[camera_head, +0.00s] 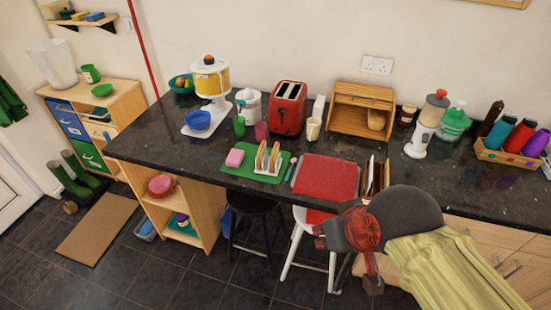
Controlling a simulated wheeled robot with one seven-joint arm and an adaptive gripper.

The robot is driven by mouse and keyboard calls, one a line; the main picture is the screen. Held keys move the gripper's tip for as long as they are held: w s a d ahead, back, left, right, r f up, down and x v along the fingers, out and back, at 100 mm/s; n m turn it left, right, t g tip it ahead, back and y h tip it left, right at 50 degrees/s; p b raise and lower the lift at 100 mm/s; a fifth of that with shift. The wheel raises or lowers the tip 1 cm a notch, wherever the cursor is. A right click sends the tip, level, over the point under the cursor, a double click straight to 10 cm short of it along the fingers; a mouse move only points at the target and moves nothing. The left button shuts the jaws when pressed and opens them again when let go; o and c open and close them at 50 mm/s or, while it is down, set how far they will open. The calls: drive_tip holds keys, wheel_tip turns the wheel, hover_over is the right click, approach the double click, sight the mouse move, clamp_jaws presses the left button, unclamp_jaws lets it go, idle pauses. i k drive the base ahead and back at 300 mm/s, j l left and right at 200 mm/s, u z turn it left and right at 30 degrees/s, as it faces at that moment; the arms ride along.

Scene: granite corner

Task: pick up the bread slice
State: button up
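Bread slices (267,157) stand upright in a white toast rack (284,173) on a green mat (240,171), near the front edge of the dark counter. The slices are small in view and partly covered by the rack's bars. My gripper (346,259) is at the lower right, in front of the counter's edge, to the right of and nearer than the rack. Its two fingers appear spread apart with nothing between them, so it looks open and empty. It is well apart from the bread.
A red toaster (288,108) and a wooden bread box (361,106) stand behind. Stools (301,250) stand below the counter.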

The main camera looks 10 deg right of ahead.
sight(274, 153)
drive_tip(key=i+j+z, duration=0.5)
drive_tip(key=i+j, duration=0.15)
drive_tip(key=i+j+z, duration=0.25)
drive_tip(key=j, duration=0.25)
drive_tip(key=i+j+z, duration=0.25)
drive_tip(key=j, duration=0.25)
